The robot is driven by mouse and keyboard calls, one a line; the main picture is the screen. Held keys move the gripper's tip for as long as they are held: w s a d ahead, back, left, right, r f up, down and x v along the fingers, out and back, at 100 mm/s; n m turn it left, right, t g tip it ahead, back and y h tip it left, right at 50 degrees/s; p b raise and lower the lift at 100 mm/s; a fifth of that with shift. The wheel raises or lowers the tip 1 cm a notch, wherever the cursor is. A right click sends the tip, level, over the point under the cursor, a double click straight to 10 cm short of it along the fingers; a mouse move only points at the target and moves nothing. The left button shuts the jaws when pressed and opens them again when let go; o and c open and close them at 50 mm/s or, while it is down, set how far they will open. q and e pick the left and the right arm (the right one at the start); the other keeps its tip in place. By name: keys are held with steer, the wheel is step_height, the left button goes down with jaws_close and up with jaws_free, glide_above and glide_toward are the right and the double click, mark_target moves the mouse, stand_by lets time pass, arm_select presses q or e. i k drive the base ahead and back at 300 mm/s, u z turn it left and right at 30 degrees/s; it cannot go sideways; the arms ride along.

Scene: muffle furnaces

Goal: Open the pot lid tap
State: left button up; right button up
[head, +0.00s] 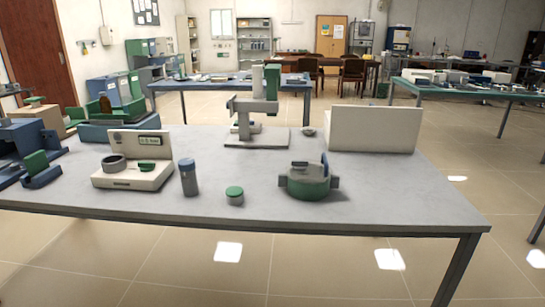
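A round green pot (306,187) with dark grey side handles stands upright near the front right of the grey table (390,205). A flat grey lid area shows on its top. A small blue upright part (325,165), which may be the tap, rises at the right of the top, with another small dark blue piece beside it. It is too small to tell whether the tap is open. Neither of my grippers is in the head view, and nothing touches the pot.
A green-capped jar (235,195), a blue-capped bottle (188,178) and a white device (135,172) stand left of the pot. A grey stand (258,110) and a white box (374,130) are behind. The table's front right is clear.

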mark_target(299, 165)
steer(key=u, duration=0.55)
steer(key=i, duration=0.65)
steer(key=u, duration=0.25)
